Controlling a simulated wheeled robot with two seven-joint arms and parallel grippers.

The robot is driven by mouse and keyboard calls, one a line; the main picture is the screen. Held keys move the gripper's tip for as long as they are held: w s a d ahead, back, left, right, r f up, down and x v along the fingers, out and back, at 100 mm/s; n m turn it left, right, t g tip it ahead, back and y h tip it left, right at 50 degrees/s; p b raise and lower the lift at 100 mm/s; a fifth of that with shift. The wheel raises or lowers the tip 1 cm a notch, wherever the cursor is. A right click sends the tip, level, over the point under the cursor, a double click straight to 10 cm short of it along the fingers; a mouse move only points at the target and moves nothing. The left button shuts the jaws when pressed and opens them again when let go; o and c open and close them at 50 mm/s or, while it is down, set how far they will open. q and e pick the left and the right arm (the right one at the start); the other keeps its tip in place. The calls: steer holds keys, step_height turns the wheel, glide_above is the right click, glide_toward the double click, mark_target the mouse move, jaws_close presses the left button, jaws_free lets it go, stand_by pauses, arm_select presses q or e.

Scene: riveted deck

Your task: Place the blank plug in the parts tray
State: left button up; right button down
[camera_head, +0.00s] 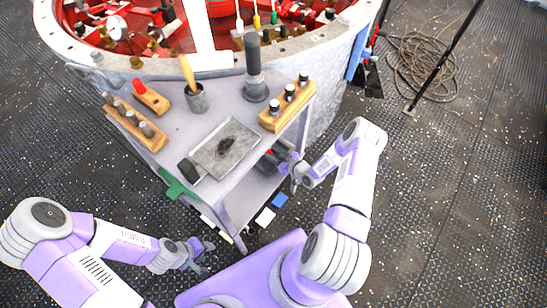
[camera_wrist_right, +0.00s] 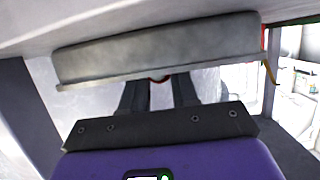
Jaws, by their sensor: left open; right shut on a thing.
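A shallow grey metal tray (camera_head: 232,160), with a dark brown patch in it, lies on the workbench top. I cannot tell for sure which piece is the blank plug. My right gripper (camera_head: 287,167) is beside the bench's right side, below the top. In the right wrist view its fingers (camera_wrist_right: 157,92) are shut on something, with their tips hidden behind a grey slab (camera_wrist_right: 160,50). A small red bit (camera_wrist_right: 158,79) shows between them; the held thing is mostly hidden. My left gripper (camera_head: 205,254) is open and empty, low in front of the bench.
The bench (camera_head: 185,128) also bears wooden racks with cylinders on the left (camera_head: 135,128) and right (camera_head: 287,105), a cup (camera_head: 197,98) with a wooden-handled tool, and a tall dark-topped grey cylinder (camera_head: 254,75). A red-lined ring (camera_head: 330,45) stands behind.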

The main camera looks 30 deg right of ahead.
steer(key=shift+f, duration=0.75)
arm_select(q)
steer(key=shift+f, duration=0.25)
arm_select(e)
steer(key=shift+r, duration=0.1)
